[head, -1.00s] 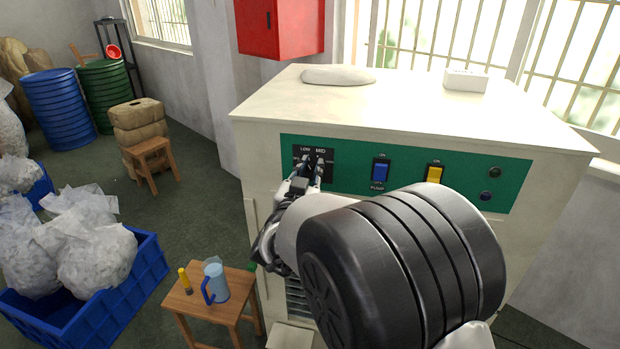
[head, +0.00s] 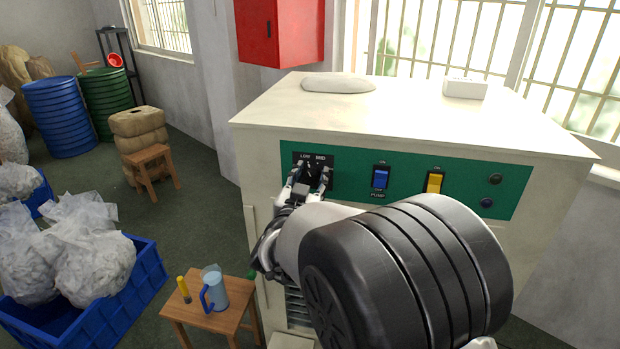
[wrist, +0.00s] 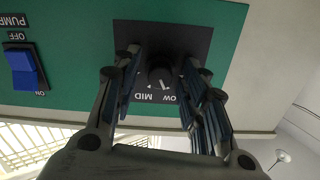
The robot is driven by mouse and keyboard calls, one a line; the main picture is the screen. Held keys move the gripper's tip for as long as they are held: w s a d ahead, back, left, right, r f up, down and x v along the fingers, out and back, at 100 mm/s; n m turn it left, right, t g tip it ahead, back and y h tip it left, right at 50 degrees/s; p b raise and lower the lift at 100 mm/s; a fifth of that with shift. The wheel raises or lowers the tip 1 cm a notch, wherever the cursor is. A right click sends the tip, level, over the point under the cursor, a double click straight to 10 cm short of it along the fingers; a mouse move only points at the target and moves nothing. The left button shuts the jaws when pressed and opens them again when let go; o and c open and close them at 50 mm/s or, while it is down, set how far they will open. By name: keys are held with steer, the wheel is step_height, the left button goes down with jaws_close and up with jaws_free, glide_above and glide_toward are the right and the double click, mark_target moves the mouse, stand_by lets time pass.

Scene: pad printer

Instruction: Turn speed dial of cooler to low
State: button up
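The cooler (head: 262,170) is a large cream cabinet with a green control strip. Its speed dial (head: 310,170) is a dark knob on a black plate, partly hidden by my gripper in the head view. LOW and MID show above it. In the wrist view, which is upside down, the dial (wrist: 160,77) shows a white mark on the side facing the LOW and MID labels; I cannot tell exactly which it meets. My gripper (head: 313,176) is open, with one finger on each side of the dial and visible gaps to it in the wrist view (wrist: 162,76).
A blue PUMP switch (head: 380,178) and a yellow switch (head: 434,182) sit to the right of the dial. A red box (head: 280,30) hangs on the wall above left. A small stool (head: 225,318) with a jug (head: 214,288) stands at lower left.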

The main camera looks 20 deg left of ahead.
steer(key=s+d, duration=0.1)
steer(key=s, duration=1.1)
steer(key=shift+d, duration=0.3)
steer(key=shift+w, duration=0.1)
